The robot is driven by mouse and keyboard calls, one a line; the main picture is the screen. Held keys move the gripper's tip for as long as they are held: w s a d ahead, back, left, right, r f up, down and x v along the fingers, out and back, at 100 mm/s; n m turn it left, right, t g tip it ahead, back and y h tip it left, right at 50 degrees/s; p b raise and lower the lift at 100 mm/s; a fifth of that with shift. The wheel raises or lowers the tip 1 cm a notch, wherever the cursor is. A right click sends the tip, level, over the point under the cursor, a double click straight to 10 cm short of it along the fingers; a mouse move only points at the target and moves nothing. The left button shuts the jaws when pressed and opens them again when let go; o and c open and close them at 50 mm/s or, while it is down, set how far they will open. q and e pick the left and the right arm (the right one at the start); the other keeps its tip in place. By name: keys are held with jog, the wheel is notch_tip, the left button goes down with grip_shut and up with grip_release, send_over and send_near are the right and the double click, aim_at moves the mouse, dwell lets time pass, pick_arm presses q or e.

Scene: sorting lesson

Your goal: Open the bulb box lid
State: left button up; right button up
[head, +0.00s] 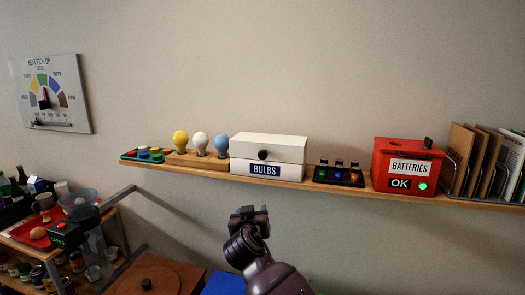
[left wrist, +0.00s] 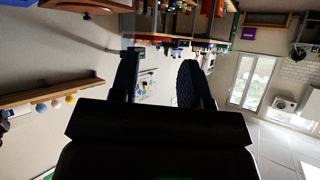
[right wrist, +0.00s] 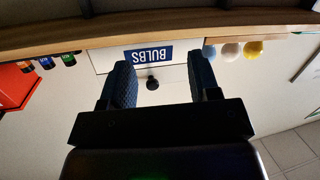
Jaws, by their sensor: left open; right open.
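The white bulb box (head: 295,172) sits on the wall shelf with its lid (head: 270,142) down. A black knob (head: 263,155) is on the lid's front, above the blue BULBS label (head: 265,170). My right gripper (head: 252,212) is in front of and below the box, apart from it. In the right wrist view, which is upside down, the open, empty right fingers (right wrist: 161,82) frame the knob (right wrist: 152,84) and the BULBS label (right wrist: 148,55). My left gripper (left wrist: 160,80) is open and empty in its wrist view, pointing away from the box.
Yellow, white and blue bulbs (head: 201,144) stand left of the box on the shelf (head: 345,186). Below left is a cluttered table (head: 35,240). The wall above is clear.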

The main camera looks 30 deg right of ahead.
aim_at(262, 155)
notch_tip(262, 155, up, 12)
jog(key=w+d+m+g+h+p, duration=0.1)
jog(key=w+m+h, duration=0.1)
jog(key=m+h, duration=0.2)
pick_arm(q)
jog(key=r+p, duration=0.1)
jog(key=s+r+p, duration=0.1)
jog(key=p, duration=0.1)
jog(key=shift+s+r, duration=0.3)
jog(key=shift+r, duration=0.1)
pick_arm(e)
jog(key=x, duration=1)
jog(key=shift+w+d+r, duration=0.2)
jog(key=shift+d, duration=0.15)
grip_shut()
